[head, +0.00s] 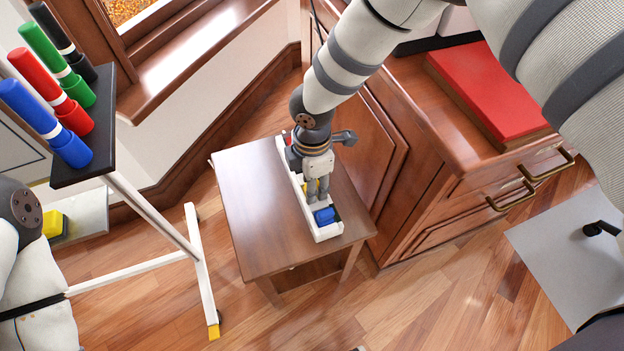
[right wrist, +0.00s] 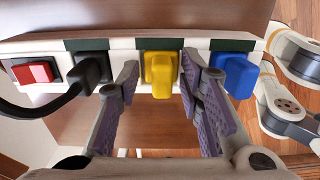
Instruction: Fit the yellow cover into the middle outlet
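A white power strip (head: 328,232) lies on a small brown table (head: 250,215). In the right wrist view the yellow cover (right wrist: 159,72) sits upright at the strip's middle outlet (right wrist: 160,44), in line with its neighbours; how deep it sits cannot be told. My right gripper (head: 318,197) points down over the strip. In the right wrist view its fingers (right wrist: 162,88) are open on both sides of the yellow cover, with a gap on each side. My left gripper is not in view.
A black plug (right wrist: 90,72) with a cord sits left of the yellow cover, beside a red switch (right wrist: 33,73). A blue cover (head: 325,216) sits on the other side. A cabinet (head: 450,140) stands right of the table; a marker stand (head: 150,215) stands left.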

